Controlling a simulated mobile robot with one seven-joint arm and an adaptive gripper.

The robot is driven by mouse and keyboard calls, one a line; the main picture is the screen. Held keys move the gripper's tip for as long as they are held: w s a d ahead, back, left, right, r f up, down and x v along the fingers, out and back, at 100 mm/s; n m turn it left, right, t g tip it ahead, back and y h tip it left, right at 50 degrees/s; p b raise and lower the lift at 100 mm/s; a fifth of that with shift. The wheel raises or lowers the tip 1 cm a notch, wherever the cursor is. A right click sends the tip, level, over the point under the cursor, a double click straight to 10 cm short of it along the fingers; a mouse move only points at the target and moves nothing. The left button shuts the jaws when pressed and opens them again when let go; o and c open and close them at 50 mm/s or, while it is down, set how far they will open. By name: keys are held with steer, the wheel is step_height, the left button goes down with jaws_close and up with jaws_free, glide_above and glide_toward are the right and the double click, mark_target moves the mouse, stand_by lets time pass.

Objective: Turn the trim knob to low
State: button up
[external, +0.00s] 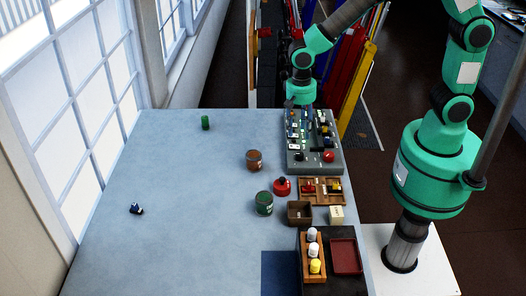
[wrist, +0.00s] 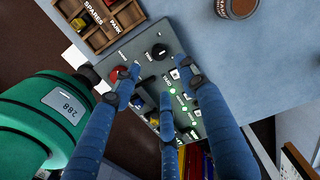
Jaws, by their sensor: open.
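A grey control panel (external: 295,168) stands at the table's right edge; it also shows in the wrist view (wrist: 140,47). On it, a black round knob (wrist: 159,50) with a pale mark sits near one end, beside a red button (wrist: 118,75). In the external view the black knob (external: 299,157) is at the panel's near end. I cannot read which control is labelled trim. My gripper (wrist: 162,77) has its blue fingers spread, empty, over the panel; they hide part of its switches and green lights. In the external view my gripper (external: 300,101) is above the panel's far end.
A wooden sorting tray (external: 321,199) lies near the panel. A brown jar (external: 254,160), a red round object (external: 282,186) and a green can (external: 264,203) stand left of it. The left half of the table (external: 170,190) is mostly clear.

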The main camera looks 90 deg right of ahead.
mark_target(299, 153)
steer(key=f, duration=1)
steer(key=shift+s+f, duration=0.2)
steer(key=shift+f, duration=0.2)
jaws_close()
